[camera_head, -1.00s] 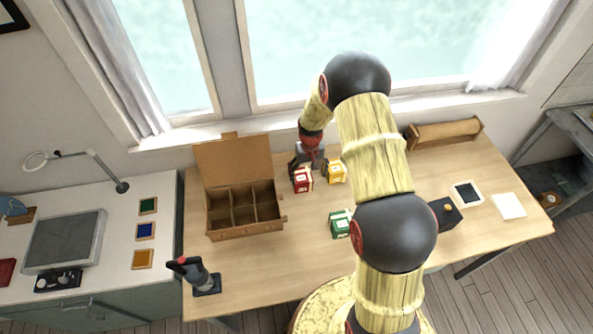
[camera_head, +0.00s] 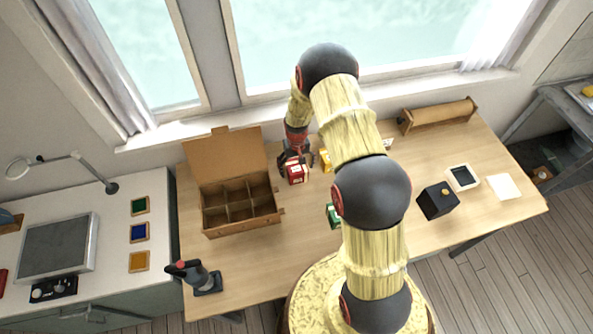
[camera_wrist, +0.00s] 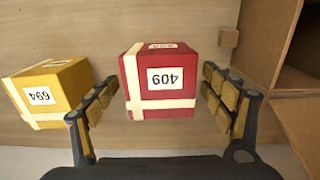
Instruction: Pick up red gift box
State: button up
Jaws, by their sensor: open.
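The red gift box (camera_head: 297,174) with a cream ribbon sits on the wooden table, right of the divided wooden box. In the wrist view the red gift box (camera_wrist: 158,80) bears a white label that reads 409 upside down. My gripper (camera_head: 295,161) is over it, pointing down. In the wrist view my gripper (camera_wrist: 162,102) is open, with one finger on each side of the red box. A gap shows between the box and each finger. The lower ends of the fingers in the head view are partly hard to make out.
A yellow gift box (camera_wrist: 47,92) labelled 694 stands close left of my gripper in the wrist view. The open wooden compartment box (camera_head: 241,231) is nearby. A green box (camera_head: 333,215) is partly hidden by my arm. A black box (camera_head: 437,201) stands further right.

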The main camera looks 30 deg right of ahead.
jog(key=shift+f, duration=0.1)
jog(key=shift+c, duration=1.3)
jog(key=c, duration=1.1)
jog(key=shift+c, duration=0.6)
